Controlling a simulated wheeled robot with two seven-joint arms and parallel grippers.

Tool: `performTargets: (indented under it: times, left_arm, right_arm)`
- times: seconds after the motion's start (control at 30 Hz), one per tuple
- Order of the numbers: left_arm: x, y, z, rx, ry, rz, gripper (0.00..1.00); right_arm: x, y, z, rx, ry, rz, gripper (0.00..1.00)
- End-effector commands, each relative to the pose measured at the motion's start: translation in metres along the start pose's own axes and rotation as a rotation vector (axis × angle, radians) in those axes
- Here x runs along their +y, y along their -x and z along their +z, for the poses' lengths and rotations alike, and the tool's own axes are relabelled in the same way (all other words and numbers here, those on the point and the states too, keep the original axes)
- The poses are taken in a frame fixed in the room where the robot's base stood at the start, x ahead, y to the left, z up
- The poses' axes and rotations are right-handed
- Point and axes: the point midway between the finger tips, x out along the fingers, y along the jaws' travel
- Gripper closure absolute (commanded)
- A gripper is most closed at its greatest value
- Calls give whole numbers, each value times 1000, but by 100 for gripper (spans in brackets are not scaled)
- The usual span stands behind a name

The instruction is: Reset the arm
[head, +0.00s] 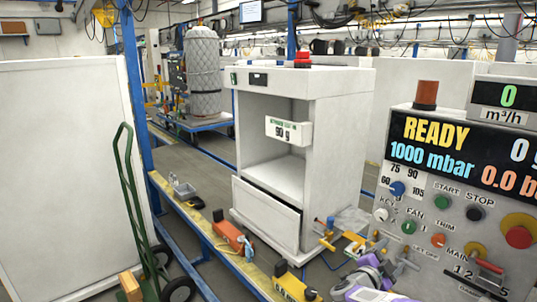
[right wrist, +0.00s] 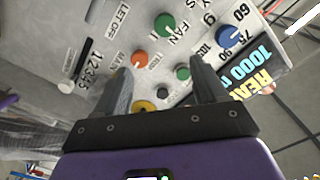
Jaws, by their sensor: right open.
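My right gripper (head: 382,262) is at the lower right of the head view, in front of the control panel (head: 437,200) and close to its lower left part. In the right wrist view its two grey fingers stand apart, and the gripper (right wrist: 160,70) is open with nothing held between them. The panel face fills much of that view, with a green knob (right wrist: 165,23), an orange knob (right wrist: 138,58) and a blue knob (right wrist: 229,36). I cannot tell whether a fingertip touches the panel. My left gripper does not show.
A white open cabinet (head: 340,130) stands in the middle. A green hand truck (head: 130,190) stands at the left beside a large white panel (head: 60,170). Small tools, including an orange one (head: 230,232), lie along a yellow-edged rail. The control panel bounds the right side.

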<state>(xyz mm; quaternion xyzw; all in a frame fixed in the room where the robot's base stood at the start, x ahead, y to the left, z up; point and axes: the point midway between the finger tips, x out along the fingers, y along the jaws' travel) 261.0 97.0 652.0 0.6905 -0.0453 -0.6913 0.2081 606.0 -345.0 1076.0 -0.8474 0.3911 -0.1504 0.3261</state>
Motion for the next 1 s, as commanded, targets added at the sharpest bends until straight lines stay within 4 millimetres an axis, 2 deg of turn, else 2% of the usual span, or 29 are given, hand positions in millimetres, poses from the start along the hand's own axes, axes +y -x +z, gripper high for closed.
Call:
performTargets:
  times: [0.03,0.27,0.37,0.47,0.57,0.67,0.7,0.77,0.8,0.87,0.9,1.0]
  left_arm:
    - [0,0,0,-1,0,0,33]
    - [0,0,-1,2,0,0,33]
    - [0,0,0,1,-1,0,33]
    - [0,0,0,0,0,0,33]
    - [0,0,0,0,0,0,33]
    - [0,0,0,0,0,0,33]
    - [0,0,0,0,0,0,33]
    - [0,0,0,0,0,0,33]
    - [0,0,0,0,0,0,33]
    - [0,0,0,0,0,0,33]
    - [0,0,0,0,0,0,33]
    - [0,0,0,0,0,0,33]
  right_arm:
    - [8,2,16,-41,34,-9,29]
    - [42,18,83,-237,169,-55,29]
    - [62,31,115,-339,233,-71,29]
    - [89,51,150,-466,305,-87,29]
    - [126,81,190,-632,390,-100,29]
    - [173,127,230,-841,481,-108,29]
    - [192,148,242,-927,514,-110,29]
    - [221,182,257,-1058,561,-111,29]
    - [239,205,265,-1146,589,-112,29]
    - [266,242,272,-1278,628,-112,29]
    - [282,267,274,-1365,651,-112,29]
    - [317,324,271,-1563,694,-112,29]
